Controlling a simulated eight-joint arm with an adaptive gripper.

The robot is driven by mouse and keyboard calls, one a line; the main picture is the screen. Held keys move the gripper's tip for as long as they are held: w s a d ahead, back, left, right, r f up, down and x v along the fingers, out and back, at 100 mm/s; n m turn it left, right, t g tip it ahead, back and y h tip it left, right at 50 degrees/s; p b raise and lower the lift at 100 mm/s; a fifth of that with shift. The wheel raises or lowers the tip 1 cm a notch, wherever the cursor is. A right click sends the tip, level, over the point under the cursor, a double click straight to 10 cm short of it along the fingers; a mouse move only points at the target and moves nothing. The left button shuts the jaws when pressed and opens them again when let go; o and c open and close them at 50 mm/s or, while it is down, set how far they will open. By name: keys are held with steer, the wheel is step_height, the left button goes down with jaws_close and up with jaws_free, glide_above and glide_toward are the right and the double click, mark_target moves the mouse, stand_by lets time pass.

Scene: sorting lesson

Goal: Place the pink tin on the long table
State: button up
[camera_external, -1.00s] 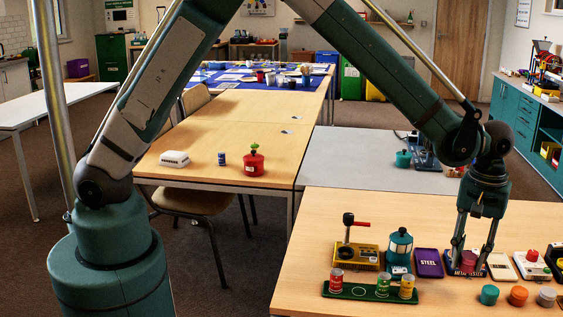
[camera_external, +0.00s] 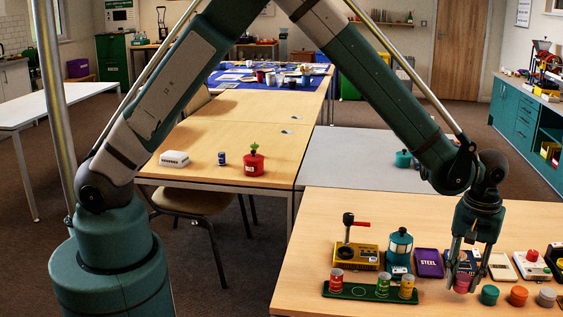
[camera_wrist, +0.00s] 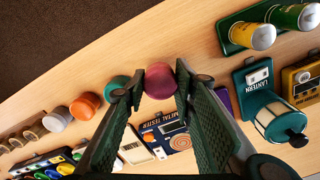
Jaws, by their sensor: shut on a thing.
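The pink tin (camera_external: 463,283) is a short round tin between the fingertips of my gripper (camera_external: 462,279). My gripper is shut on it, in front of the metal tester (camera_external: 455,258). The wrist view shows the tin (camera_wrist: 160,80) between both fingertips, beside a teal tin (camera_wrist: 117,86). I cannot tell whether it touches the tabletop. A long wooden table (camera_external: 235,140) runs away from me at the centre left, with a blue-covered part (camera_external: 215,79) at its far end.
The near worktop (camera_external: 300,265) also holds an orange tin (camera_external: 518,296), a grey tin (camera_external: 546,297), a teal lantern (camera_external: 399,244), a purple steel tray (camera_external: 429,263) and a green tray (camera_external: 345,291) with cans. A red pot (camera_external: 254,164) stands on the long table, with bare wood around it.

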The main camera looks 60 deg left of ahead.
mark_target(461, 287)
steer(key=shift+f, duration=1.5)
steer(key=shift+f+b, duration=0.2)
steer(key=shift+b, duration=0.15)
steer(key=o, duration=0.9)
steer(key=shift+r, duration=0.15)
step_height(461, 287, up, 12)
steer(key=shift+r+p, duration=0.1)
steer(key=shift+p, duration=1)
